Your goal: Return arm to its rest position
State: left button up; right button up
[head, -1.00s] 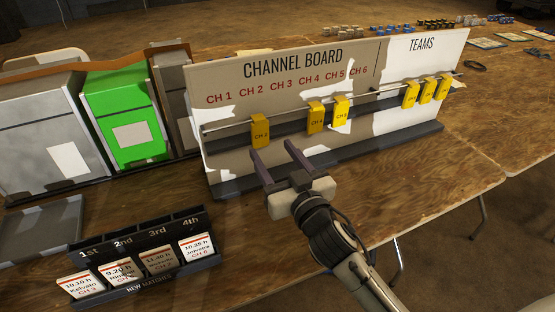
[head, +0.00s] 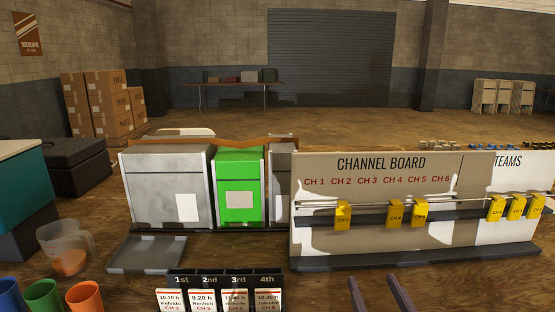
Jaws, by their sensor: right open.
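My right gripper (head: 373,281) shows only by its two fingers at the bottom edge, spread apart with nothing between them; the rest of the arm is out of frame. It is in front of and below the channel board (head: 460,167), apart from it. Yellow tags hang on the board's rail: one under CH 2 or so (head: 343,215), one marked CH 4 (head: 394,214), one beside it (head: 420,212), and several more under TEAMS (head: 516,207). My left gripper is out of view.
A card rack (head: 224,279) with several match cards stands left of the gripper. Behind it are a grey tray (head: 147,254), a grey box (head: 155,187) and a green box (head: 239,198). A jug (head: 66,247) and coloured cups (head: 84,297) stand at left.

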jog(key=s+a+f+g, duration=0.1)
jog(key=s+f+g, duration=0.1)
jog(key=s+f, duration=0.5)
jog(key=s+f+g, duration=0.3)
jog(key=f, duration=0.8)
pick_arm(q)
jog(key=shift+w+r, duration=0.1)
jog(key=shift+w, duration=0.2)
pick_arm(e)
jog(key=s+a+f+n+g+y, duration=0.1)
jog(key=s+f+g, duration=0.3)
jog(key=s+f, duration=0.8)
jog(key=s, duration=0.3)
jog(key=shift+s+a+f+n+y, duration=0.15)
jog(key=shift+a+f+n+y, duration=0.15)
jog(key=shift+f+y, duration=0.1)
jog(key=shift+d, duration=0.15)
